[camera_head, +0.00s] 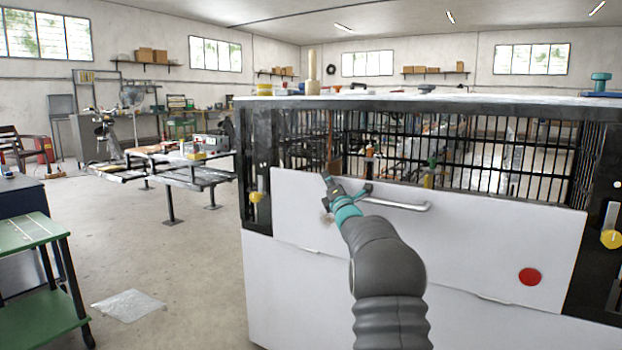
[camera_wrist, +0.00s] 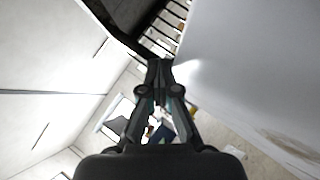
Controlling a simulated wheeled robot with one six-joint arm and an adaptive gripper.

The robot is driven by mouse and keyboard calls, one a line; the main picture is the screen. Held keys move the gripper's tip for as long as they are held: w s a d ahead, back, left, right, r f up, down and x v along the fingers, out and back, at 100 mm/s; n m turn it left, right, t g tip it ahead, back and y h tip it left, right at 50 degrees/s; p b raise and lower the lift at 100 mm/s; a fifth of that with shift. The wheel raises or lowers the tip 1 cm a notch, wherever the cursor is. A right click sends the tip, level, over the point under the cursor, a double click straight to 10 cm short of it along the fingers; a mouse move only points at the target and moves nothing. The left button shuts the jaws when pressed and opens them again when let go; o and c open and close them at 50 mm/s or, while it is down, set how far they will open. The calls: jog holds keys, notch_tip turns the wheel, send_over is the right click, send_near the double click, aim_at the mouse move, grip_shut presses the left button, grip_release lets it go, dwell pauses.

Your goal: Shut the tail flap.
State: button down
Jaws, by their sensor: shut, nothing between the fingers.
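The tail flap (camera_head: 465,245) is a broad white panel with a silver bar handle (camera_head: 398,204) and a red round spot at its lower right. It stands nearly upright across the front of a dark barred frame (camera_head: 590,215), with bars showing above its top edge. I cannot tell how far it leans out. My gripper (camera_head: 328,183) is shut and empty near the flap's upper left, left of the handle. In the wrist view, my closed fingers (camera_wrist: 160,72) point along a pale surface on the right, likely the flap (camera_wrist: 245,75). Contact is unclear.
A white top (camera_head: 430,100) with small objects covers the barred frame. A yellow latch knob (camera_head: 256,197) is at left, another (camera_head: 611,238) at right. A green table (camera_head: 40,230) stands at the lower left. Floor between is mostly clear, with a plastic sheet (camera_head: 128,305).

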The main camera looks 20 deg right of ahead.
jog(key=shift+w+d+f+m, duration=0.15)
jog(key=shift+w+d+m, duration=0.15)
jog(key=shift+d, duration=0.1)
jog(key=shift+a, duration=0.1)
jog(key=s+a+b, duration=0.4)
jog(key=s+a, duration=0.1)
jog(key=s, duration=0.7)
jog(key=shift+r, duration=0.2)
jog(key=shift+s+a, duration=0.1)
